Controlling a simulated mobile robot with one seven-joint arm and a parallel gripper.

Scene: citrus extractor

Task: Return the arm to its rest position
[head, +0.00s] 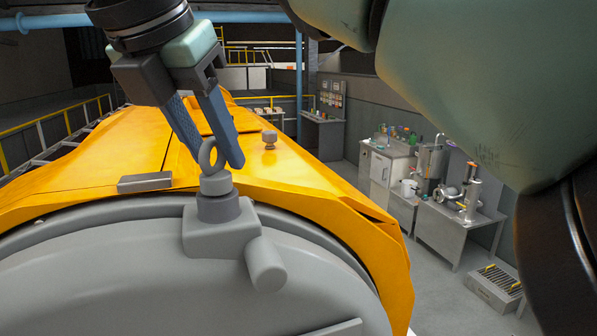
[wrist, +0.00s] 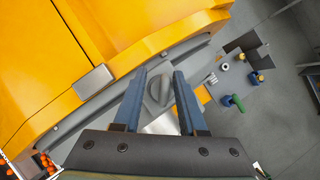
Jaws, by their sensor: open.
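My gripper (head: 216,158) is open at the upper left of the head view, its two blue fingers pointing down. A grey ring-topped handle (head: 216,188) stands on the round grey cover (head: 120,275) of the yellow extractor (head: 100,160). In the head view the ring is beside and partly between the fingertips. In the wrist view my gripper (wrist: 160,75) shows the grey handle (wrist: 159,92) in the gap between the fingers, apparently with space on both sides. I cannot tell how far above or behind it the fingertips are.
My green arm link fills the upper right of the head view. A small knob (head: 269,138) and a grey plate (head: 145,182) sit on the yellow housing.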

